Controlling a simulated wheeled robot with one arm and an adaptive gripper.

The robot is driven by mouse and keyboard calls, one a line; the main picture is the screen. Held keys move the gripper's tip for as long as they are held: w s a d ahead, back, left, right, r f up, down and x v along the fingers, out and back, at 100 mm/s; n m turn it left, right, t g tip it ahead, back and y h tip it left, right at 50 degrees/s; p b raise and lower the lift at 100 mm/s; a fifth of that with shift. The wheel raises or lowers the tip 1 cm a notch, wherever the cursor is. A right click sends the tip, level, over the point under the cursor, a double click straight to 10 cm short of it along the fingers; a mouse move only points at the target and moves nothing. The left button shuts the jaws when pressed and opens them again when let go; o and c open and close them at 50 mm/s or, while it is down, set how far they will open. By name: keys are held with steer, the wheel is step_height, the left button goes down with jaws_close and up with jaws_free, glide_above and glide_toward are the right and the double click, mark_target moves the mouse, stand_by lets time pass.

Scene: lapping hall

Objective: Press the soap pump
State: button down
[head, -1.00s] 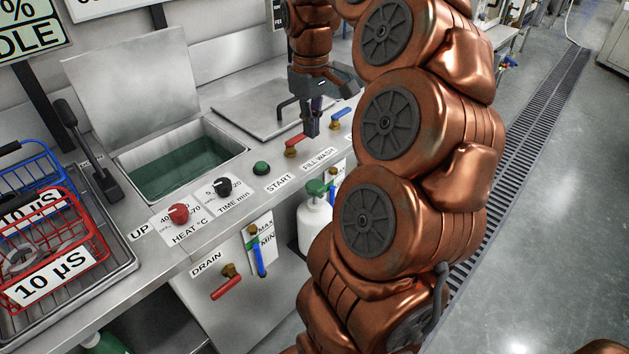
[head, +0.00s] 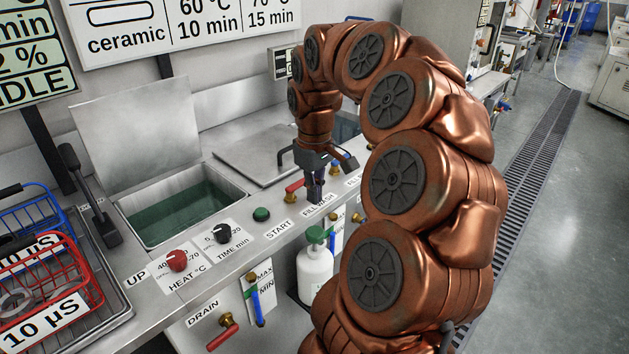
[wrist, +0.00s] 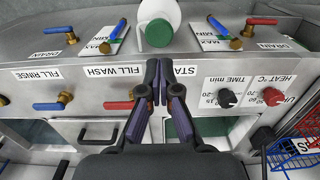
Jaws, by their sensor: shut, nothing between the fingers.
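The soap pump is a white bottle (head: 315,268) with a green top (head: 316,234). It stands upright against the front of the steel bench, below the FILL WASH label. In the wrist view the green top (wrist: 159,33) shows from above, with the white bottle (wrist: 160,10) behind it. My gripper (head: 315,200) points down over the bench front edge, above and slightly behind the pump. In the wrist view my gripper (wrist: 158,65) is shut and empty, its fingertips just short of the green top and apart from it.
A red-handled valve (head: 293,190) is close beside my gripper. The green START button (head: 261,214), red HEAT knob (head: 177,260) and black TIME knob (head: 222,233) lie left. The open tank (head: 185,208) is behind. A red DRAIN valve (head: 222,333) sticks out below.

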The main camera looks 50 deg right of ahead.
mark_target(314, 232)
step_height(314, 232, down, 9)
steer(key=shift+r, duration=0.1)
stand_by(0.4)
steer(key=shift+f+b, duration=0.7)
steer(key=shift+f, duration=0.85)
step_height(314, 232, up, 14)
steer(key=p, duration=0.1)
steer(key=shift+r, duration=0.2)
stand_by(0.9)
